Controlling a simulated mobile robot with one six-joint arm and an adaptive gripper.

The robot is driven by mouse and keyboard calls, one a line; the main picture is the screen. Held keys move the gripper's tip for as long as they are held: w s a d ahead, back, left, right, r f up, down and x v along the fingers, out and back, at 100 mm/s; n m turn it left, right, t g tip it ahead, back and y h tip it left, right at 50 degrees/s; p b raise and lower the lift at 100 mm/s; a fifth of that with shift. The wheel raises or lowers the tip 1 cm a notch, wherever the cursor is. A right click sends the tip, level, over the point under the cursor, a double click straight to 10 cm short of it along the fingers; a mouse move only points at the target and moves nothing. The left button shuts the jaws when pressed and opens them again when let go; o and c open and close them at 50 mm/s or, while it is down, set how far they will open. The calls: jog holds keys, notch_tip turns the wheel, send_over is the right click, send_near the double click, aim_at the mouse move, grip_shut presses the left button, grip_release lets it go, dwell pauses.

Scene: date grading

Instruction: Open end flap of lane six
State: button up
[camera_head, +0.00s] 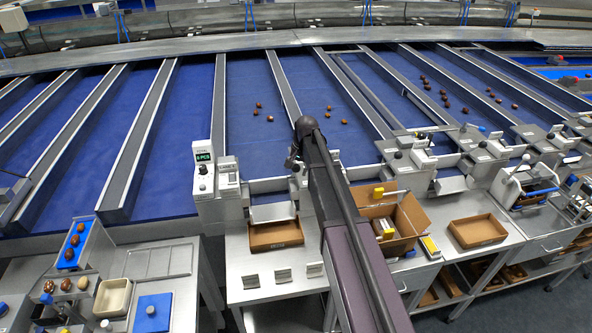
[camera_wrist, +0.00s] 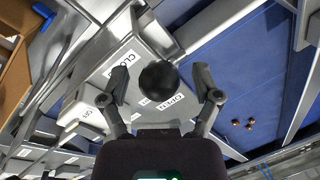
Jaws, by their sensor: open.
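In the wrist view, my gripper (camera_wrist: 161,84) is open, with one finger on each side of a round black knob (camera_wrist: 159,79). I see a gap between the knob and each finger; whether the knob is level with the fingertips in depth, I cannot tell. The knob sits over a grey metal housing (camera_wrist: 112,68) with a CLOSE label (camera_wrist: 121,64) to its upper left and an OPEN label (camera_wrist: 172,103) below it. A small white label (camera_wrist: 87,114) on the housing is too unclear to read for a lane number. In the head view my arm hides much of this spot.
Blue lanes (camera_head: 250,165) run behind the housings, some with scattered dates (camera_head: 344,122). In the head view, an open carton (camera_head: 411,213) and a brown tray (camera_head: 478,230) stand right of my arm; another tray (camera_head: 276,234) stands left. Other levers and housings stand close along the row.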

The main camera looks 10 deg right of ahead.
grip_shut()
jog(key=shift+a, duration=0.15)
